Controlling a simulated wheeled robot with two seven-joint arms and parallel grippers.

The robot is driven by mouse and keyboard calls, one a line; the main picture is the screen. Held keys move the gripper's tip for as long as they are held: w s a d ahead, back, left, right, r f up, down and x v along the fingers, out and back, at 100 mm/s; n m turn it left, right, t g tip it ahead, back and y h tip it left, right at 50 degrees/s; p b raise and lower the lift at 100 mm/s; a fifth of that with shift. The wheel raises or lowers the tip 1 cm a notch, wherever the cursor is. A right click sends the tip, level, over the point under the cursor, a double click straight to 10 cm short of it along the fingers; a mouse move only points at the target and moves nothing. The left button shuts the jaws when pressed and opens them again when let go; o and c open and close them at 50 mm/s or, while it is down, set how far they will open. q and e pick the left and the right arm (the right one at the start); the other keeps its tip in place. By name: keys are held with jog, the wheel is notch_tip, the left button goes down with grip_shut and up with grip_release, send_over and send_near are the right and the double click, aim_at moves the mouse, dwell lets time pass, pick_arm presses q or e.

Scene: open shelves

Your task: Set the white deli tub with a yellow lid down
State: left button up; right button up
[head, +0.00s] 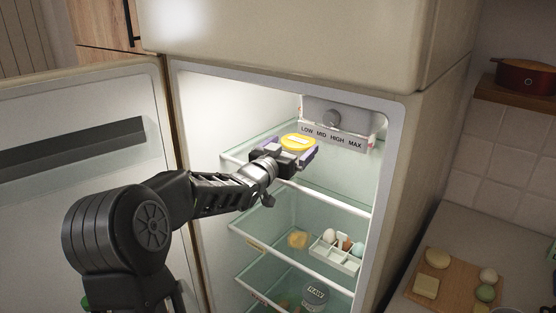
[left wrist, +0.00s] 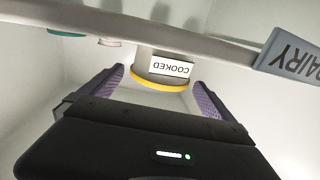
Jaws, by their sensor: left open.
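The white deli tub with a yellow lid (head: 298,142) is at the fridge's top shelf, its lid facing up. In the left wrist view the tub (left wrist: 160,68) shows a white COOKED label, with the yellow rim towards my gripper. My left gripper (head: 293,153) reaches in from the left and is open. Its purple fingers stand on either side of the tub in the left wrist view (left wrist: 158,80), with gaps visible near the rim. The tub's underside is hidden, so I cannot tell whether it rests on the shelf. My right gripper is not in view.
The top glass shelf (head: 237,158) has a pale front rail; a DAIRY tag (left wrist: 291,52) shows in the left wrist view. A control box (head: 335,120) is above. An egg tray (head: 335,252) and a RAW tub (head: 314,297) are lower down. The open door (head: 85,110) is left.

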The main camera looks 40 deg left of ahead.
pick_arm(q)
jog(key=s+d+b, duration=0.1)
jog(key=s, duration=0.8)
jog(key=shift+s+d, duration=0.3)
jog(key=shift+d, duration=0.1)
